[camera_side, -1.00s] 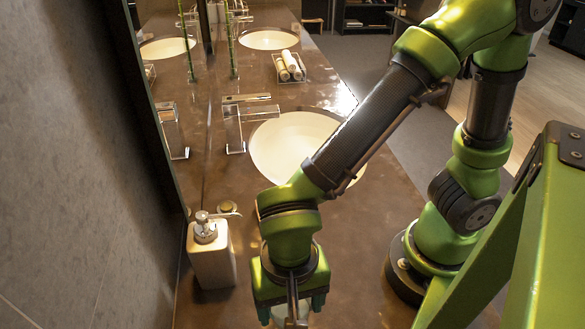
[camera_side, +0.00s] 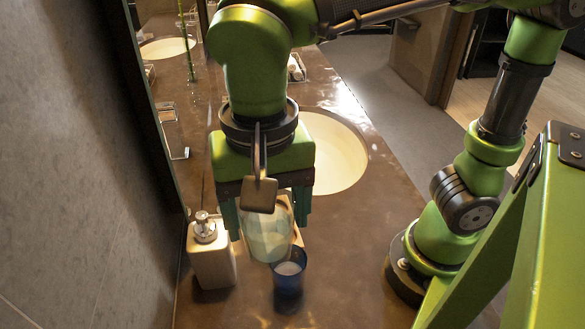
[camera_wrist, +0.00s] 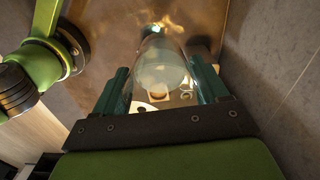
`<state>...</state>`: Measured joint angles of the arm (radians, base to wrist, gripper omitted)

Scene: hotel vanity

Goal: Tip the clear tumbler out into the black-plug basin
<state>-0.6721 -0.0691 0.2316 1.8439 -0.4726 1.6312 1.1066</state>
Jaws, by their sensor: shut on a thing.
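The clear tumbler (camera_side: 268,238) is between the fingers of my gripper (camera_side: 267,218), which is shut on it and holds it above the counter. It looks roughly upright, with pale cloudy contents. In the wrist view the tumbler (camera_wrist: 160,68) sits between the two green fingers (camera_wrist: 162,84). The near basin (camera_side: 338,155) is a white oval set in the counter behind my gripper, partly hidden by it. The far basin (camera_side: 160,48) shows only as a mirror reflection at the left. No plug colour can be made out.
A blue cup (camera_side: 290,282) stands on the counter just below and right of the tumbler. A white soap dispenser (camera_side: 211,255) stands close on the left. A mirror and wall border the left side. Brown counter (camera_side: 345,255) is clear on the right.

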